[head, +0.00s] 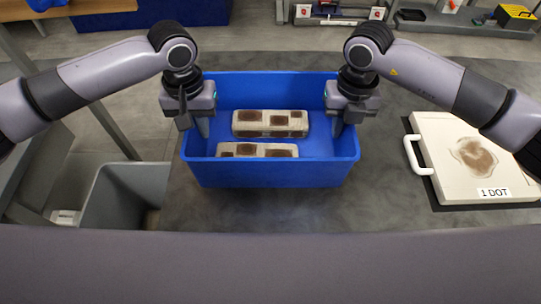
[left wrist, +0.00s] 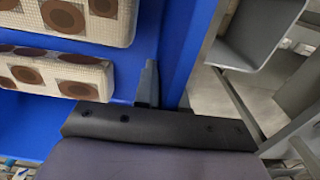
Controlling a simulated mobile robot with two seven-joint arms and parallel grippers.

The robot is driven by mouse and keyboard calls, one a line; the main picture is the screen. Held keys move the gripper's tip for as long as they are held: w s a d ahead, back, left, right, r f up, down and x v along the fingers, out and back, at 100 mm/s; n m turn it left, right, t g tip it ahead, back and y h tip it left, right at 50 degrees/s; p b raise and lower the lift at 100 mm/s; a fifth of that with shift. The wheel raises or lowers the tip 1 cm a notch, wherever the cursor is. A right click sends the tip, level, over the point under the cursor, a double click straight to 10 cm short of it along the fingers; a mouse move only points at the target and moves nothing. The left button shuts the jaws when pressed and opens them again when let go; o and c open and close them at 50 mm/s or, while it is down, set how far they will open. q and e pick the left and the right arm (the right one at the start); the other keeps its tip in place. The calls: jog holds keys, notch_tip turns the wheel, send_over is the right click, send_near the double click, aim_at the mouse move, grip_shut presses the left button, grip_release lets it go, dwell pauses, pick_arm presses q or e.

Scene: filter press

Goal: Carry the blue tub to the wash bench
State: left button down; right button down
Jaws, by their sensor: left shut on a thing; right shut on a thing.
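The blue tub (head: 270,174) is in front of me in the middle of the head view. Two pale blocks with brown patches lie in it, a farther one (head: 270,123) and a nearer one (head: 257,150). My left gripper (head: 203,128) is shut on the tub's left wall, and my right gripper (head: 338,126) is shut on its right wall. In the left wrist view, one finger (left wrist: 148,84) shows inside the tub wall (left wrist: 188,45), beside the pale blocks (left wrist: 58,68). The outer finger is hidden there. I cannot tell whether the tub touches the surface below.
A white plate (head: 450,150) with a handle, a brown stain and a "1 DOT" label lies on a dark mat at the right. A grey bin (head: 120,190) stands at the lower left. Shelves with small items (head: 340,12) are at the back. Grey floor lies beyond the tub.

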aim_at(206, 145)
pick_arm(q)
jog(key=shift+d+f, duration=0.15)
jog(key=shift+d, duration=0.1)
pick_arm(e)
jog(key=shift+a+f, duration=0.15)
jog(key=shift+a, duration=0.1)
